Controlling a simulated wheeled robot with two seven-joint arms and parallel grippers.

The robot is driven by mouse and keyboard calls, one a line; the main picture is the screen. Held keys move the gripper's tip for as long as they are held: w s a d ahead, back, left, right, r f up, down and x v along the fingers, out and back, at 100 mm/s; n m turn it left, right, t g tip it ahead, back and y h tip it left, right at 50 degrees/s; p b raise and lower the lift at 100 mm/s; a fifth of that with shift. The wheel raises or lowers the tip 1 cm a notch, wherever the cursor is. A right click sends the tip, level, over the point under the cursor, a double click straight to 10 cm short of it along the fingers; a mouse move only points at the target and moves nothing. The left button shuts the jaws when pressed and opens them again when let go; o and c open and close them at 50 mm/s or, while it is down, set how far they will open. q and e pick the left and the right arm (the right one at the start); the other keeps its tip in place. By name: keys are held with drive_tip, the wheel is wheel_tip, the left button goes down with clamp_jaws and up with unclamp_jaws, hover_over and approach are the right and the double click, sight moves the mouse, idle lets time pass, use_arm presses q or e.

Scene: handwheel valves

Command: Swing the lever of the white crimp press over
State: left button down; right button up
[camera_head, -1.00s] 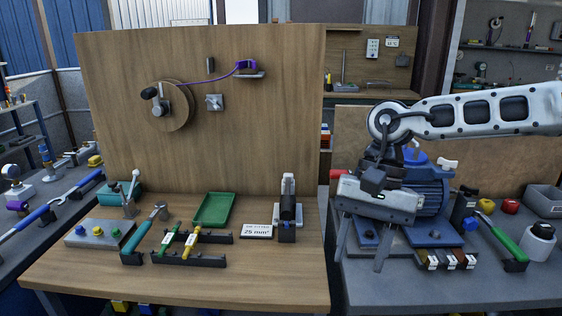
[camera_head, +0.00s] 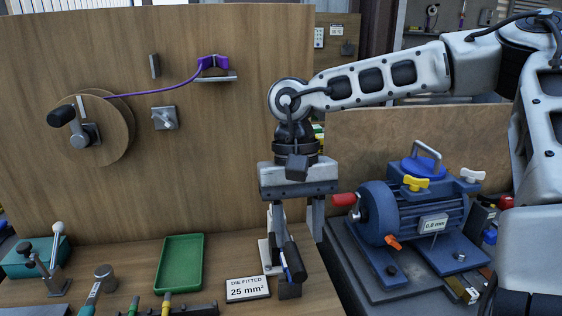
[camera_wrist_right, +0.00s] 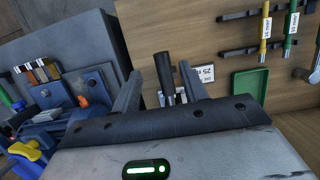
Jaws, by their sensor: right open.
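The white crimp press (camera_head: 265,252) stands on the wooden bench near its right edge. Its black lever handle (camera_head: 295,262) sticks out toward me, low at the front; the top of the press is partly hidden behind my right gripper. My right gripper (camera_head: 297,226) points down just above the press with its two fingers apart and nothing held. In the right wrist view the black handle (camera_wrist_right: 163,72) shows beyond and between the open fingers (camera_wrist_right: 160,92); I cannot tell whether they touch it. My left gripper is not in view.
A sign reading 25 mm² (camera_head: 248,289) lies left of the press, with a green tray (camera_head: 180,264) beyond it. A blue motor unit (camera_head: 425,215) with a red knob (camera_head: 344,200) stands close on the right. The wooden back panel (camera_head: 230,130) rises behind.

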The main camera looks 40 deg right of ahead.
sight(300, 271)
drive_tip(key=b+x, duration=0.3)
drive_tip(key=x, duration=0.4)
drive_tip(key=shift+f, duration=0.15)
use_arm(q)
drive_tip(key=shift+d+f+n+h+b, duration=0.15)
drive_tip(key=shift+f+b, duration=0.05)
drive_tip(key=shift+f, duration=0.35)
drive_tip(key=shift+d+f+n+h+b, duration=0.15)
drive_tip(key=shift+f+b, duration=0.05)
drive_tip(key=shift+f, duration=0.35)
use_arm(e)
drive_tip(key=c, duration=0.7)
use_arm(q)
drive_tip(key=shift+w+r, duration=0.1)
